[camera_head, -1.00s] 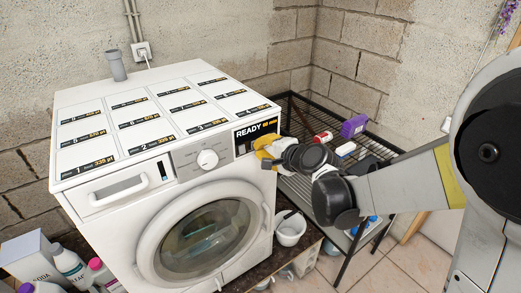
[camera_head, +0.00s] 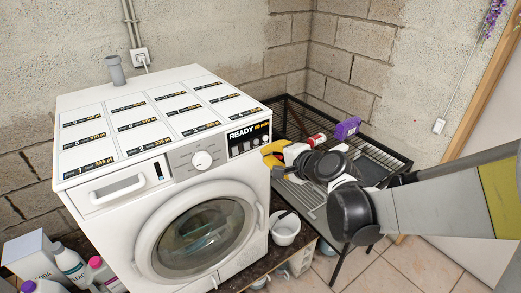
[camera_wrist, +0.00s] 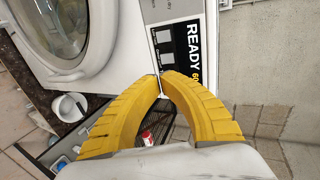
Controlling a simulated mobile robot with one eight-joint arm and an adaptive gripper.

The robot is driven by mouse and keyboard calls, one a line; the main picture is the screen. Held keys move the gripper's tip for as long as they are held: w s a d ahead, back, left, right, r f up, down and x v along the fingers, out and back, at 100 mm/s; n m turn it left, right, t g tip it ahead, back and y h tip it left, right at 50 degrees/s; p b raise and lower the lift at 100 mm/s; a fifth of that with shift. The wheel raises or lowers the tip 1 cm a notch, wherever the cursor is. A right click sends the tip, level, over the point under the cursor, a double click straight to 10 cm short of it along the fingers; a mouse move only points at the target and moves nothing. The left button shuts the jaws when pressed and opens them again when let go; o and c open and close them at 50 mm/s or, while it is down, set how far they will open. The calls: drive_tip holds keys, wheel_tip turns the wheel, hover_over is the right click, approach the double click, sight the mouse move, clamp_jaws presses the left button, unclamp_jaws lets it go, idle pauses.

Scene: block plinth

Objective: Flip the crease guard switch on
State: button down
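The white washing machine (camera_head: 110,205) has a black panel at its upper right front with a READY display (camera_head: 241,132). Small light switches (camera_head: 248,146) sit in a row under that text; their labels are too small to read, so I cannot tell which is crease guard or how each is set. The wrist view shows the panel (camera_wrist: 182,45) and pale switches (camera_wrist: 164,42) just beyond my fingertips. My gripper (camera_wrist: 160,75) has yellow fingers with tips together, apparently empty. In the head view my gripper (camera_head: 266,154) is just right of the panel; contact is unclear.
A round knob (camera_head: 202,160) and drawer handle (camera_head: 118,188) are left of the panel. A black wire rack (camera_head: 385,148) with a purple box (camera_head: 347,128) stands on the right. A white bucket (camera_head: 285,230) sits below the gripper.

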sight(244, 151)
drive_tip(key=p+v, duration=0.1)
drive_tip(key=v, duration=0.4)
drive_tip(key=shift+s+d+r, duration=0.1)
drive_tip(key=shift+s+r, duration=0.05)
drive_tip(key=f+m+t+b, duration=0.1)
drive_tip(key=m+b, duration=0.1)
drive_tip(key=m, duration=0.4)
drive_tip(key=s+f+m+y+b, duration=0.1)
drive_tip(key=f+m+b, duration=0.1)
drive_tip(key=m, duration=0.4)
drive_tip(key=s+f+m+t+b, duration=0.1)
drive_tip(key=m+b, duration=0.2)
drive_tip(key=m, duration=0.3)
drive_tip(key=shift+a+f+t+y+b, duration=0.2)
drive_tip(key=shift+t+y+b, duration=0.1)
drive_tip(key=shift+y+b, duration=0.1)
drive_tip(key=b+x, duration=0.4)
drive_tip(key=x, duration=1)
